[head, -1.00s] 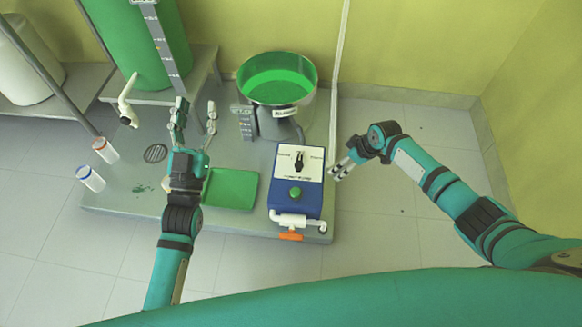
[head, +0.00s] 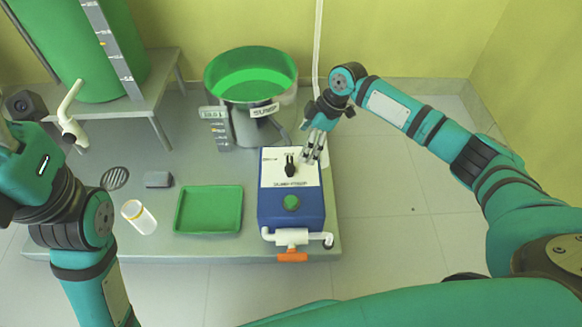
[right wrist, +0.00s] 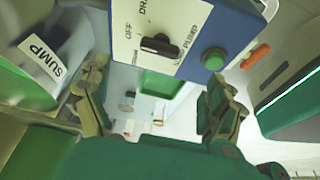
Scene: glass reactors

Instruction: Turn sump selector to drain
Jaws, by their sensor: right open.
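The sump selector is a black knob (head: 290,165) on the white top plate of the blue control box (head: 291,205). In the head view its handle runs roughly up and down the picture. In the right wrist view the knob (right wrist: 160,45) sits among labels, some cut off or hard to read; I cannot tell which setting it points to. My right gripper (head: 314,149) is above the box's upper right corner, right of the knob and apart from it. It is open and empty; its spread fingers (right wrist: 157,104) show in the right wrist view. My left arm shows at the left, its fingers out of frame.
A steel sump vessel (head: 275,122) with green inside stands behind the box. A green button (head: 291,203), white pipe (head: 291,237) and orange handle (head: 292,256) are at its front. A green tray (head: 209,209) and a clear cup (head: 139,217) lie left. Floor right is clear.

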